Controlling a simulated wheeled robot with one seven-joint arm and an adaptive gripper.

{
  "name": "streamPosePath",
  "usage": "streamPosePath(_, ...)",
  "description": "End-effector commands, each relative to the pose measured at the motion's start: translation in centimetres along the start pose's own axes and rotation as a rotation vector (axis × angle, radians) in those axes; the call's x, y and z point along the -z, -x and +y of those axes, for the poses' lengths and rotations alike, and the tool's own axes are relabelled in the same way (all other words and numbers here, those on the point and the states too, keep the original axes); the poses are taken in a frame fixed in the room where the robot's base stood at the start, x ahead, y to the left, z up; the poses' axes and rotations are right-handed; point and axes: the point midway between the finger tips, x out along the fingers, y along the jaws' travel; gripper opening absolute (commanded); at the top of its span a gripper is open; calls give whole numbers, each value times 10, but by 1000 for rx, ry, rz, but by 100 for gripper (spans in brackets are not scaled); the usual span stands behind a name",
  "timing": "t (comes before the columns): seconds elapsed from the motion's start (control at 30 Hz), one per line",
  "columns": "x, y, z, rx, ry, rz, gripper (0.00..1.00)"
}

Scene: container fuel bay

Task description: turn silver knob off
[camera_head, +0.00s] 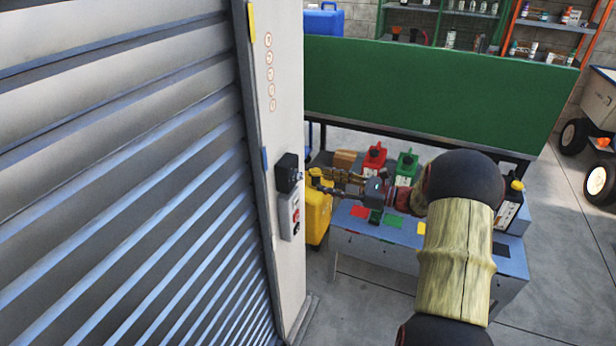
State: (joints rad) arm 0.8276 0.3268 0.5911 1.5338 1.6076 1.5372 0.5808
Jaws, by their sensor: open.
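A small silver knob (299,176) sticks out from a black box (287,173) on the pale door post. It is small in view, so I cannot tell which way it is turned. My gripper (316,181) points left toward the knob, its fingertips close to it at the right. The gripper is open with nothing seen between its fingers. I cannot tell whether a fingertip touches the knob.
A grey switch box (290,216) with red and dark buttons sits just below the black box. A ribbed shutter (130,180) fills the left. Behind my gripper are a yellow can (318,215), red can (373,160), green can (405,168) and blue-grey bench (385,240).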

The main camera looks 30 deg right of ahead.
Motion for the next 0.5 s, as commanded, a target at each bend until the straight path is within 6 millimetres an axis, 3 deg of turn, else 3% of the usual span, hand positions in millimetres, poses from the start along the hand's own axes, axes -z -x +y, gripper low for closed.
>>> streamPosePath(0.17,-1,-11,4,-11,-38,-7,40)
streamPosePath(0.5,0,-61,5,-13,-36,-5,40)
